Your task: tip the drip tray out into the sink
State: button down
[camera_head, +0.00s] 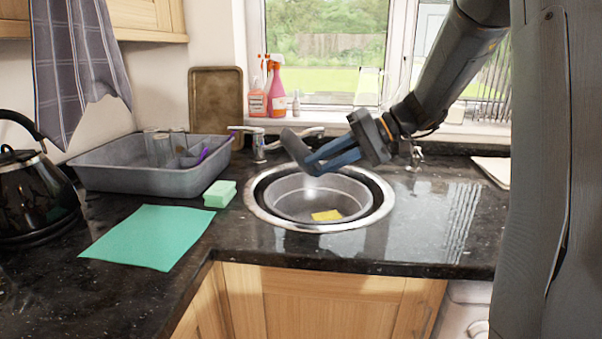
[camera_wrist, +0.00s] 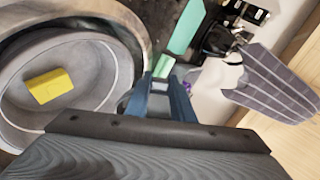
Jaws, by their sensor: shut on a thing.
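My gripper (camera_head: 325,159) reaches in from the upper right and hangs over the back of the sink. Its blue fingers are shut on a dark grey, slab-like piece (camera_head: 295,148), which I take for the drip tray. The tray is steeply tilted above the sink, apart from its rim. I cannot tell whether anything is on it. The round sink (camera_head: 318,228) has a steel rim and a grey bowl, with a yellow sponge (camera_head: 326,215) inside. In the wrist view the fingers (camera_wrist: 168,95) show beside the sink bowl (camera_wrist: 98,85); I cannot make out the tray there.
A tap (camera_head: 259,146) stands behind the sink at left. Left of the sink are a green sponge (camera_head: 220,193), a green mat (camera_head: 150,236), a grey basin (camera_head: 120,182) with glasses, and a kettle (camera_head: 33,200). Spray bottles (camera_head: 275,95) stand on the sill.

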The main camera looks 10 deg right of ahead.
jog(key=shift+a+r+p, duration=0.1)
jog(key=shift+r+p, duration=0.2)
jog(key=shift+p, duration=0.8)
jog(key=shift+s+a+h+p, duration=0.1)
jog(key=shift+h+p, duration=0.2)
jog(key=shift+p, duration=0.5)
jog(key=shift+a+p, duration=0.1)
jog(key=shift+p, duration=1.05)
jog(key=shift+a+f+h+p, duration=0.1)
jog(key=shift+f+h+p, duration=0.1)
jog(key=shift+h+p, duration=0.35)
jog(key=shift+s+a+f+p, duration=0.1)
jog(key=shift+p, duration=0.35)
